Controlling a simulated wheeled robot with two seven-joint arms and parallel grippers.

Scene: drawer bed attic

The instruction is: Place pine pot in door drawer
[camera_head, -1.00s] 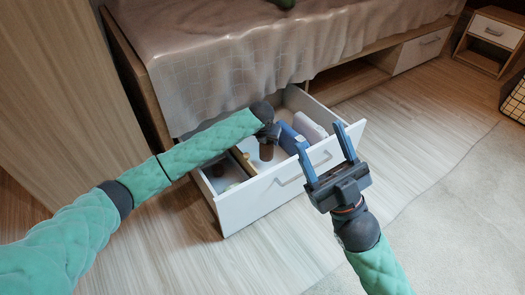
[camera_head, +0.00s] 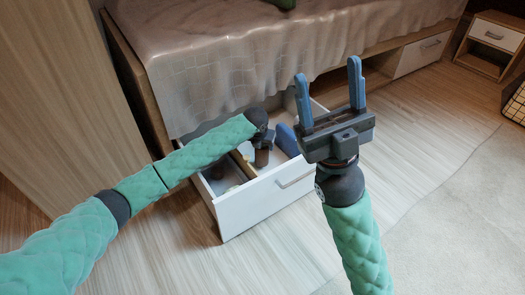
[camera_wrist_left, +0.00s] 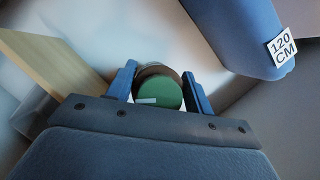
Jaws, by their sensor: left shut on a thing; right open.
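The pine pot shows in the left wrist view (camera_wrist_left: 158,88) as a round green top with a brown rim and a small white label. It sits between the blue fingers of my left gripper (camera_wrist_left: 163,92), which is shut on it. In the head view the left gripper (camera_head: 264,145) is inside the open white drawer (camera_head: 268,200), with the brown pot (camera_head: 261,158) below it, upright. Whether the pot touches the drawer floor I cannot tell. My right gripper (camera_head: 330,92) is open and empty, raised in front of the drawer's right side.
A blue item (camera_head: 287,140) lies in the drawer right of the pot; its "120 CM" label shows in the left wrist view (camera_wrist_left: 280,45). A wooden divider (camera_head: 243,164) is to the left. The bed (camera_head: 230,70) overhangs behind. Floor at right (camera_head: 440,140) is clear.

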